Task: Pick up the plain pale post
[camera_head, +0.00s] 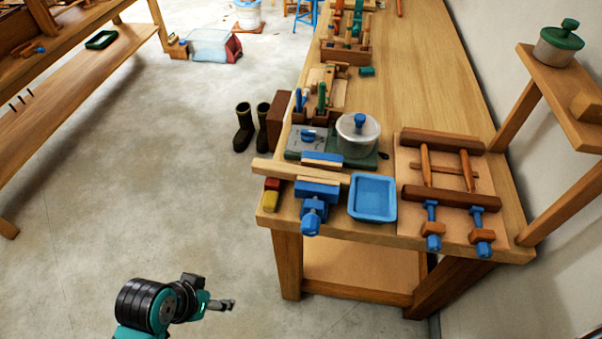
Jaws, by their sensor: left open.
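A pale wooden post (275,168) lies level near the front left of the long workbench. It runs between the two blue jaws of a vise (317,189), and its left end sticks out past the bench edge. Parts of its middle are hidden by the vise. My left gripper (228,304) is open and empty, low over the floor, to the left of and well apart from the bench and the post. My right gripper is out of view.
A blue tray (372,198) sits right of the vise. Dark boots (244,128) stand beside the bench. The floor around my left gripper is clear.

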